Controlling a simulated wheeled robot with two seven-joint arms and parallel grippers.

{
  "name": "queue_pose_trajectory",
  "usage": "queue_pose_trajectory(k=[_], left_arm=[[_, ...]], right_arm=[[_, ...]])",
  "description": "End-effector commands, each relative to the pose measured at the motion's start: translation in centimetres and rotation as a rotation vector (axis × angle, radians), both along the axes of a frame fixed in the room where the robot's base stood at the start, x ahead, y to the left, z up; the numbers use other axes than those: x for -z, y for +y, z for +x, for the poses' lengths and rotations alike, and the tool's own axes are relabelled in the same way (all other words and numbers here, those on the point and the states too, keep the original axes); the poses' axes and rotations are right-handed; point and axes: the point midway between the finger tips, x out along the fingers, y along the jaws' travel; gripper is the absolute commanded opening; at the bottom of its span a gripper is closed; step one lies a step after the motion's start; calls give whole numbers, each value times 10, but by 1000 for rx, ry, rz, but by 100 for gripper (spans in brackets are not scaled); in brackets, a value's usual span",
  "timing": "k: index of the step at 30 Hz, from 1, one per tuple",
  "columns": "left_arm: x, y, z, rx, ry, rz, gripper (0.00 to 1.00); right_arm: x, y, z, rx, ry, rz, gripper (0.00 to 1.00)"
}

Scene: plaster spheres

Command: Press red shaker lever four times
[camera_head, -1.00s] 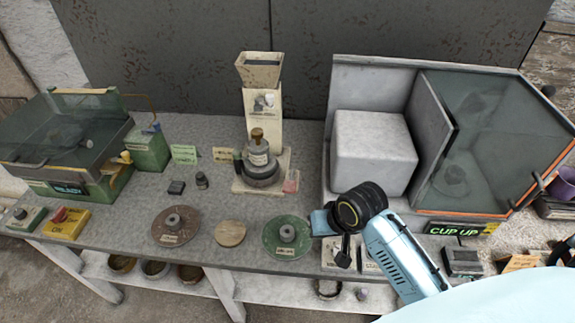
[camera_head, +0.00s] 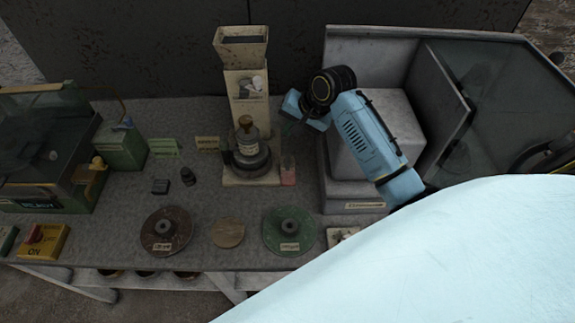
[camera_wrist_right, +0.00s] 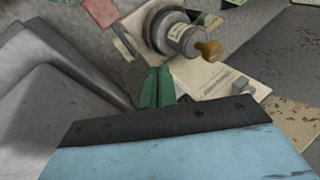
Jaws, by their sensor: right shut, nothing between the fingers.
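The shaker is a pale stand (camera_head: 246,112) with a hopper on top and a grey metal jar (camera_head: 250,155) with a brownish knob on its base. The red lever (camera_head: 288,174) is a small pinkish-red tab at the base's right side. In the right wrist view the red tab (camera_wrist_right: 101,11) is at the top, left of the jar (camera_wrist_right: 175,34). My right gripper (camera_head: 291,128) is above and behind the red tab in the head view, right of the stand. Its green fingers (camera_wrist_right: 157,88) are shut and empty, apart from the tab. My left gripper is not in view.
A grey block (camera_head: 377,135) and a glass-fronted cabinet (camera_head: 500,95) stand to the right, close to my right arm. Brown (camera_head: 167,230) and green (camera_head: 290,230) discs lie in front. A green machine (camera_head: 45,150) and a yellow switch box (camera_head: 42,241) are at left.

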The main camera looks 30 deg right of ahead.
Motion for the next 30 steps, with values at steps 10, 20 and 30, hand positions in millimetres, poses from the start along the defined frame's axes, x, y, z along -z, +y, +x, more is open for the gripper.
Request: queue_pose_trajectory(k=[10,20,30], left_arm=[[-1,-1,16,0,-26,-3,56],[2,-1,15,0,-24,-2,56],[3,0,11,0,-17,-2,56]], right_arm=[[34,9,-14,-3,5,1,0],[72,17,-27,-2,2,0,0],[81,19,-30,-2,1,-1,0]])
